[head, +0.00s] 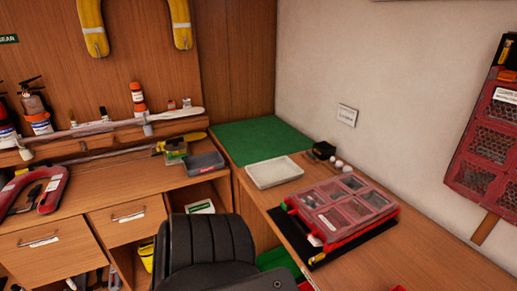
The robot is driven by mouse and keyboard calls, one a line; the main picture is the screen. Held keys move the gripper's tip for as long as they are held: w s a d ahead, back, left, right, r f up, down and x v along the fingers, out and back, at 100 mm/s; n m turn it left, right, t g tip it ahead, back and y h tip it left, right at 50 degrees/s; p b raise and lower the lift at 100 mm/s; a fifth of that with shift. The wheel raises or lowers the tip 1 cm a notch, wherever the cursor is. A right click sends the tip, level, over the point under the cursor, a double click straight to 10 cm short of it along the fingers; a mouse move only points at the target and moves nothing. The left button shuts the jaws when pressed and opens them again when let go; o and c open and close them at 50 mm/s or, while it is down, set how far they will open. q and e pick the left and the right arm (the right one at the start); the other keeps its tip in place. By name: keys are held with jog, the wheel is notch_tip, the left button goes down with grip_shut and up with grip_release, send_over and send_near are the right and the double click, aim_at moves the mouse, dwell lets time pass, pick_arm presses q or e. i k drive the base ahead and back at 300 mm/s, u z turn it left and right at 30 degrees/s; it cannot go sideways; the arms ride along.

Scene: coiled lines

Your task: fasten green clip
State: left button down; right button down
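Neither of my grippers is in view.
A black mat (372,240) lies under the case. A white tray (274,172) and a green mat (255,141) lie behind it. A black chair (208,252) stands in front of the desks.

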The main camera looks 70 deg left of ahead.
aim_at(286, 208)
jog(key=k, duration=0.4)
jog(key=u, duration=0.8)
jog(key=i, duration=0.5)
